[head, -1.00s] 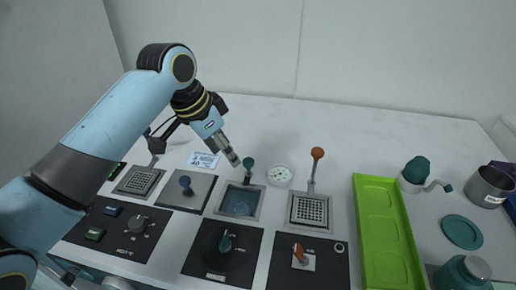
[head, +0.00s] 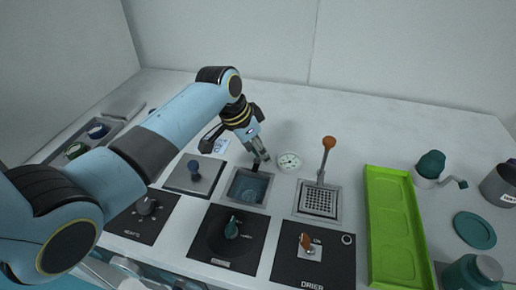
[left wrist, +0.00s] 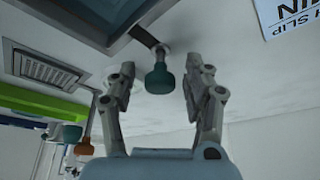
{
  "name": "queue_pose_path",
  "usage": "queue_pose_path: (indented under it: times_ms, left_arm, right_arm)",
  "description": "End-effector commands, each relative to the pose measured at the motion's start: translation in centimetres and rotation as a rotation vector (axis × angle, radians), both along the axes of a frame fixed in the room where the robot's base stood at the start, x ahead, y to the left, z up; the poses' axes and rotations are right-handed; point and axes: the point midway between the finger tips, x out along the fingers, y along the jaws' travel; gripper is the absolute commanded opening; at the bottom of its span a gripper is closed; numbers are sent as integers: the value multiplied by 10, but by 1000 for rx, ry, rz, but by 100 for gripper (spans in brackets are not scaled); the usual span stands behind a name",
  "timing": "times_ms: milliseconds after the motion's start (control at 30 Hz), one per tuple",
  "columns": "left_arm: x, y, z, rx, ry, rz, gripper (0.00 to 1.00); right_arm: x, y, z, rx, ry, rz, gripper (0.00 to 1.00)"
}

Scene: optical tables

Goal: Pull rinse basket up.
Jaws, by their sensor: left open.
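The rinse basket sits down inside a square basin (head: 248,188) of bluish liquid; its handle ends in a green knob (left wrist: 159,78). In the head view my left gripper (head: 262,158) is at the far edge of the basin, over the handle, and largely hides the knob. In the left wrist view the left gripper (left wrist: 158,85) is open, with one finger on each side of the green knob. I cannot tell whether either finger touches it. My right gripper is not in view.
To the right is a grated basket (head: 319,201) with an upright orange-knobbed handle (head: 328,143). A round white dish (head: 289,162) stands close right of the gripper. A green tray (head: 395,225) lies farther right.

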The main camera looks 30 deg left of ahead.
Motion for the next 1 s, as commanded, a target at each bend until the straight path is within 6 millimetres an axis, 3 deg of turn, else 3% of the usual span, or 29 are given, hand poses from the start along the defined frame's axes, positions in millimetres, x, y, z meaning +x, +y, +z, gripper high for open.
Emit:
queue_pose_path:
  times_ms: [133,500,867,1000]
  left_arm:
    - [0,0,0,0,0,0,50]
    - [0,0,0,0,0,0,1]
    - [0,0,1,0,1,1,0]
    - [0,0,10,0,1,1,0]
  right_arm:
    - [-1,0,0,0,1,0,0]
    - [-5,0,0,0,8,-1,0]
    - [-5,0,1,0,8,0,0]
    - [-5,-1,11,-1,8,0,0]
